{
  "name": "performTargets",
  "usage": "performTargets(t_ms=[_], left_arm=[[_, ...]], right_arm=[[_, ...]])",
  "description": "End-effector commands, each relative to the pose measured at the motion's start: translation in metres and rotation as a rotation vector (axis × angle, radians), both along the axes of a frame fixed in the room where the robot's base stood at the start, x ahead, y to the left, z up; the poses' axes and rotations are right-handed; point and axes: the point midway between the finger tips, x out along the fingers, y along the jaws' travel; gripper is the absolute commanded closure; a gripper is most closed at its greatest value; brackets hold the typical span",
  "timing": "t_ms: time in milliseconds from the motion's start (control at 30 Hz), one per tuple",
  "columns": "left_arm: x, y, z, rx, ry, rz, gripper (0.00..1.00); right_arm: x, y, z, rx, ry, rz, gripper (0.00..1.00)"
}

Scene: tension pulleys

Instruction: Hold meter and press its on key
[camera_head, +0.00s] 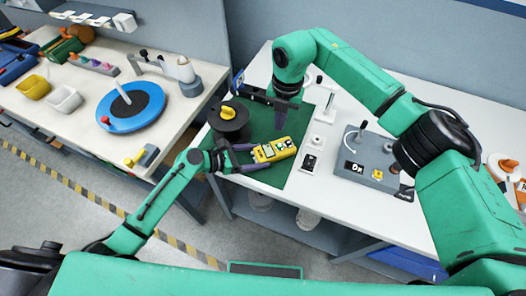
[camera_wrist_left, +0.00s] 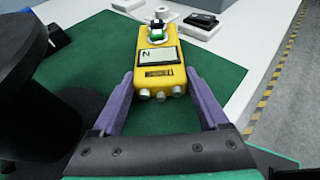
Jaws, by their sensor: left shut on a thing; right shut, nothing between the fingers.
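The yellow meter (camera_head: 268,153) is over the green mat, its screen and buttons facing up. In the left wrist view the meter (camera_wrist_left: 158,72) shows a screen with an "N" and round grey knobs at its near end. My left gripper (camera_head: 247,157) is shut on the meter's near end, with a purple finger on each side. I cannot tell whether the meter touches the mat. My right gripper (camera_head: 281,116) is shut and empty, pointing down above and beyond the meter, apart from it.
A black spool (camera_head: 229,121) with a yellow top stands left of the meter on the green mat (camera_head: 262,112). A white stand (camera_head: 322,122), a small black-and-white device (camera_head: 310,162) and a grey panel (camera_head: 368,160) are to the right. A second bench (camera_head: 88,128) is at left.

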Motion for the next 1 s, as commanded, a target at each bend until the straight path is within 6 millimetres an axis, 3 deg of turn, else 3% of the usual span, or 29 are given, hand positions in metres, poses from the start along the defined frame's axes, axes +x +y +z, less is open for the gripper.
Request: performTargets(t_ms=[100, 200, 433, 533, 733, 1000], left_arm=[[0.0, 0.001, -0.001, 0.001, 0.0, 0.002, 1.0], [0.0, 0.001, -0.001, 0.001, 0.0, 0.002, 1.0], [0.0, 0.001, 0.0, 0.001, 0.0, 0.002, 1.0], [0.0, 0.001, 0.0, 0.001, 0.0, 0.001, 1.0], [0.0, 0.0, 0.0, 0.001, 0.0, 0.001, 1.0], [0.0, 0.0, 0.0, 0.001, 0.0, 0.001, 1.0]], right_arm=[[-0.01, 0.014, -0.015, 0.172, 0.004, -0.192, 1.0], [-0.013, 0.02, -0.016, 0.378, 0.002, -0.469, 1.0], [-0.004, -0.009, 0.007, 0.734, 0.002, -1.017, 1.0], [-0.002, -0.018, 0.014, 0.793, 0.0, -1.106, 1.0], [-0.002, -0.019, 0.016, 0.805, 0.002, -1.123, 1.0], [-0.002, -0.018, 0.006, 0.802, 0.005, -1.122, 1.0]])
